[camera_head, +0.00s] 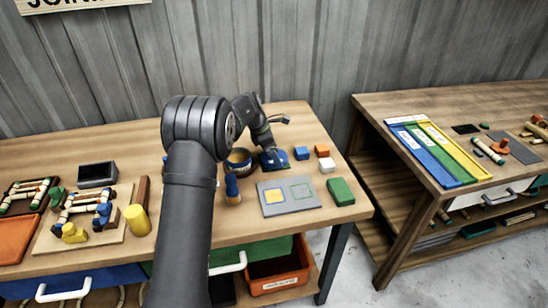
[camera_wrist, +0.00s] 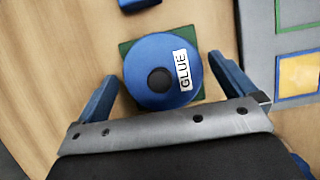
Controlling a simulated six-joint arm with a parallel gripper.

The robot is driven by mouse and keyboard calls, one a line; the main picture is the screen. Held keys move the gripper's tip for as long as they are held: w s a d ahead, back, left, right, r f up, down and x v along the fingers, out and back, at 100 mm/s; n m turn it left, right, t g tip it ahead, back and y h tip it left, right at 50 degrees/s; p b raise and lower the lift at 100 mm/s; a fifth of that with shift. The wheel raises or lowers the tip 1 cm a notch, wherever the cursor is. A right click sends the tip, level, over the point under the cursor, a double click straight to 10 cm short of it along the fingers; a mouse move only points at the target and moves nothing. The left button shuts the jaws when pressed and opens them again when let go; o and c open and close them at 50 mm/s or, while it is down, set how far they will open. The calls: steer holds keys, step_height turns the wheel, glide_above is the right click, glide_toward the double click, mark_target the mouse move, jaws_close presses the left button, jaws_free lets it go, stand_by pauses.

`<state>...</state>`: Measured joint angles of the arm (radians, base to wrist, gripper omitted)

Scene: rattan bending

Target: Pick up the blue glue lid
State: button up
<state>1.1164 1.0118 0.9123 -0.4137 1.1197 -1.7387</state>
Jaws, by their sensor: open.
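The blue glue lid (camera_wrist: 163,71) is a round blue disc with a dark round knob in its middle and a white label reading GLUE. It lies on a green square (camera_wrist: 133,49) on the wooden table. In the head view the lid (camera_head: 274,160) is small and partly hidden under my wrist. My gripper (camera_wrist: 162,74) is open and empty, with one blue finger on each side of the lid in the wrist view. I cannot tell how high the fingers are above the table. In the head view my gripper (camera_head: 269,150) is over the lid.
A grey board (camera_head: 288,207) and a green block (camera_head: 341,191) lie in front. A blue peg (camera_head: 232,188) stands nearby.

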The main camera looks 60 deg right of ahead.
steer(key=shift+f, duration=0.2)
steer(key=shift+c, duration=0.4)
steer(key=c, duration=0.7)
